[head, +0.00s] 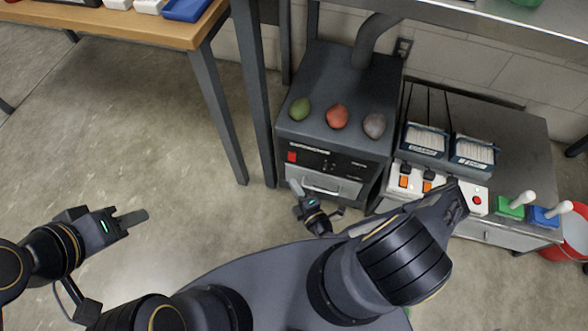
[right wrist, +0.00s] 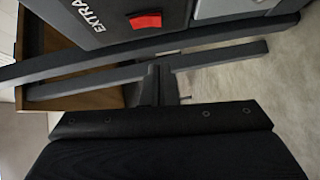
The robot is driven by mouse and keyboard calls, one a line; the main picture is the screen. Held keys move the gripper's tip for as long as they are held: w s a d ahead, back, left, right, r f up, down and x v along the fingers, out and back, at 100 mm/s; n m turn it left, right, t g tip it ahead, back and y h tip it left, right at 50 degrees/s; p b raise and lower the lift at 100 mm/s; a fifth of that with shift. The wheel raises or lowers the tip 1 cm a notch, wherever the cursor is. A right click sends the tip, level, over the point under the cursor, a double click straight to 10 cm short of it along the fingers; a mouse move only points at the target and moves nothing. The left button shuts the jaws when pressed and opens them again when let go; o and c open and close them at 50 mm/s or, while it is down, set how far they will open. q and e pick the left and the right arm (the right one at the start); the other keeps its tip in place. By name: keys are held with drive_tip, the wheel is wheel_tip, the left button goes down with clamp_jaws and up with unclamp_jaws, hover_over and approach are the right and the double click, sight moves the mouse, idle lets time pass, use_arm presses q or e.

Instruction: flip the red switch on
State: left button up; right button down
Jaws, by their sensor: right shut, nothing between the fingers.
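The red switch (head: 292,157) is on the front panel of the dark grey extractor cabinet (head: 345,85), at the panel's left end. In the right wrist view the red switch (right wrist: 146,20) shows near the top, beside large white letters. My right gripper (head: 294,184) is shut and empty, just below the switch in the head view. A gap shows between its tips and the switch; I cannot tell whether the switch is on or off. My left gripper (head: 138,216) is far to the left over bare floor, seen side-on, so its opening is unclear.
Three egg-shaped pieces, green (head: 300,108), red (head: 337,116) and grey (head: 375,125), sit on the cabinet. To the right, a white panel (head: 450,196) carries orange switches (head: 404,181) and a red button (head: 477,200). A wooden table (head: 150,32) stands left. Floor at left is clear.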

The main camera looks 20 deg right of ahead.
sight(289, 159)
drive_tip(key=shift+w+d+f+b, duration=0.15)
drive_tip(key=shift+w+d+b, duration=0.15)
drive_tip(key=shift+w, duration=0.85)
drive_tip(key=shift+w+d+f+b, duration=0.1)
drive_tip(key=shift+w+d+b, duration=0.25)
drive_tip(key=shift+w, duration=0.75)
drive_tip(key=shift+w+d+f+b, duration=0.15)
drive_tip(key=shift+w+b, duration=0.25)
drive_tip(key=shift+w, duration=0.75)
